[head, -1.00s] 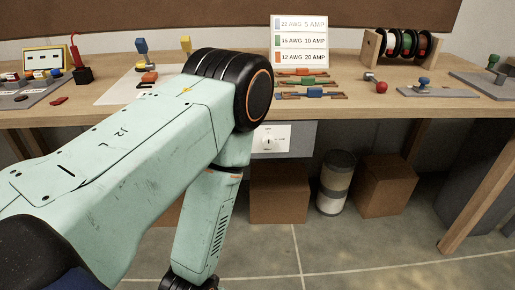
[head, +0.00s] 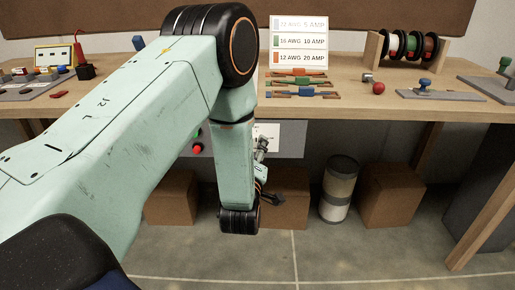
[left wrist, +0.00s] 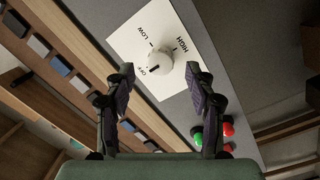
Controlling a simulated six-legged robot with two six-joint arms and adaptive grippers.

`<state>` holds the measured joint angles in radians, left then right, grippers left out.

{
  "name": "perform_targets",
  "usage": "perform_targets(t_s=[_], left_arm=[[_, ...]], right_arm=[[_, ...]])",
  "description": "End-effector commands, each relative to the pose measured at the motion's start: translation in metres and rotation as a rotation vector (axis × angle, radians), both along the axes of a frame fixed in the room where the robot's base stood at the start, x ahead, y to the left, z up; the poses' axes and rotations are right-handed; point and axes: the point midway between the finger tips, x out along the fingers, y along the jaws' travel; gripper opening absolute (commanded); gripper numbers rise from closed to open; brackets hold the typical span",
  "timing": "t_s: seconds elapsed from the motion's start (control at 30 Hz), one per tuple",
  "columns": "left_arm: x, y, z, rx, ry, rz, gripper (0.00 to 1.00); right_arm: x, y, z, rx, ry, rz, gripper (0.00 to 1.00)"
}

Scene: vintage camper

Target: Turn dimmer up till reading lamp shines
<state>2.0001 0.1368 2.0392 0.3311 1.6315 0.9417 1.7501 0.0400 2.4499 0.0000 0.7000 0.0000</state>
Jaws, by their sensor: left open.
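The dimmer is a round white knob (left wrist: 160,60) on a white plate (left wrist: 126,41) marked OFF, LOW and HIGH, in the left wrist view. The knob's dark mark points at OFF. In the head view the plate (head: 270,134) shows on the grey panel under the bench edge, partly hidden by my arm. My left gripper (left wrist: 162,82) is open and empty, its fingers on either side of the knob's lower part in the picture. I cannot tell whether they touch it. In the head view the gripper (head: 268,178) is small and partly covered. No reading lamp is identifiable.
A red button (left wrist: 228,129) and a green button (left wrist: 198,135) sit close to one finger. The wooden bench (head: 360,103) overhangs the panel and carries wire spools (head: 411,45) and a label stand (head: 299,40). Cardboard boxes (head: 392,195) and a striped canister (head: 339,188) stand below.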

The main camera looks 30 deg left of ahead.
Motion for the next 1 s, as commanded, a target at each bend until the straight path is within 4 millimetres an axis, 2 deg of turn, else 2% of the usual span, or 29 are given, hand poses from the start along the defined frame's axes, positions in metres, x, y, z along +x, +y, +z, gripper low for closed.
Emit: perform_targets(t_s=[0.2, 0.57, 1.0], left_arm=[[0.021, 0.011, -0.001, 0.001, 0.000, 0.000, 0.55], [0.026, 0.010, 0.000, 0.001, 0.002, -0.002, 0.54], [0.027, 0.009, 0.000, 0.001, 0.002, -0.002, 0.17]], right_arm=[[0.000, 0.000, -0.005, 0.000, 0.000, 0.000, 0.40], [0.000, 0.000, -0.005, 0.000, 0.000, 0.000, 0.40], [0.000, 0.000, -0.006, 0.000, 0.000, 0.000, 0.40]])
